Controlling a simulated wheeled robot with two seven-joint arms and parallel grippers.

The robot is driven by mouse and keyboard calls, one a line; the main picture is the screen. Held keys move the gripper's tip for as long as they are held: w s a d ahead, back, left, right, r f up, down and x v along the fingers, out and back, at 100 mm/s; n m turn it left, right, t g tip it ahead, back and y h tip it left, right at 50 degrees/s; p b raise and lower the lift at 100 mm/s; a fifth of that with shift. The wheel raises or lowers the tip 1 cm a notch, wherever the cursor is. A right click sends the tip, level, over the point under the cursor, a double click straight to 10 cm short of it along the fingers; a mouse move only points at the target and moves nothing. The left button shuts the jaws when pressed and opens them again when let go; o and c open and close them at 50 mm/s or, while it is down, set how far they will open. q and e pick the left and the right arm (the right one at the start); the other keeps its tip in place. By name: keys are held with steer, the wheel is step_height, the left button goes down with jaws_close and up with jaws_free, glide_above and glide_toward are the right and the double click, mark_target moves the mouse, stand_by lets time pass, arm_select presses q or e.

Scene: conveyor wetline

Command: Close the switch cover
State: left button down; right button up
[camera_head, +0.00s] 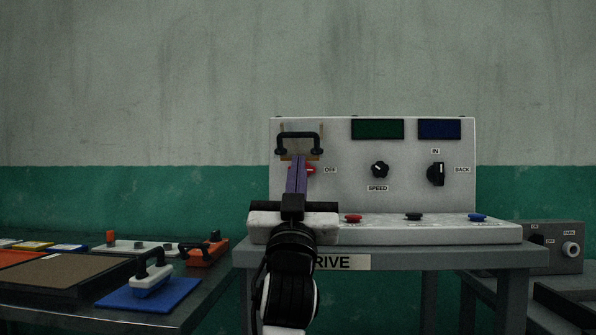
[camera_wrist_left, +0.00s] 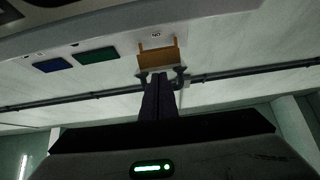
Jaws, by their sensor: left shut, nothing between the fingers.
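The switch cover (camera_head: 283,129) is at the upper left of the grey console face, with a black bar handle (camera_head: 299,136) on it. It sits above a red switch (camera_head: 310,170) labelled OFF, which shows uncovered and partly behind my fingers. In the left wrist view the cover is an orange-brown plate (camera_wrist_left: 157,55), with parts of the black handle on both sides of my fingertips. My left gripper (camera_head: 299,158) is shut and empty, its purple fingers pointing up just below the handle. I cannot tell whether the tips touch it. My right gripper is out of view.
The console (camera_head: 405,205) carries a speed knob (camera_head: 380,169), a black selector (camera_head: 436,174), two displays and several buttons along its front ledge. A table (camera_head: 215,262) at left holds a handled block on a blue plate (camera_head: 170,295). A small grey box (camera_head: 552,247) stands at right.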

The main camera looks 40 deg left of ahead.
arm_select(q)
steer(key=s+d+f+p, duration=0.2)
steer(key=s+d+f, duration=0.1)
steer(key=s+d, duration=0.45)
step_height(320, 180, up, 15)
steer(key=g+h+p, duration=0.2)
steer(key=p, duration=2.2)
glide_above(300, 136)
steer(key=s+d, duration=0.1)
steer(key=s, duration=0.1)
steer(key=shift+d+f+b, duration=0.1)
steer(key=shift+f+b, duration=0.55)
steer(key=shift+f, duration=1.65)
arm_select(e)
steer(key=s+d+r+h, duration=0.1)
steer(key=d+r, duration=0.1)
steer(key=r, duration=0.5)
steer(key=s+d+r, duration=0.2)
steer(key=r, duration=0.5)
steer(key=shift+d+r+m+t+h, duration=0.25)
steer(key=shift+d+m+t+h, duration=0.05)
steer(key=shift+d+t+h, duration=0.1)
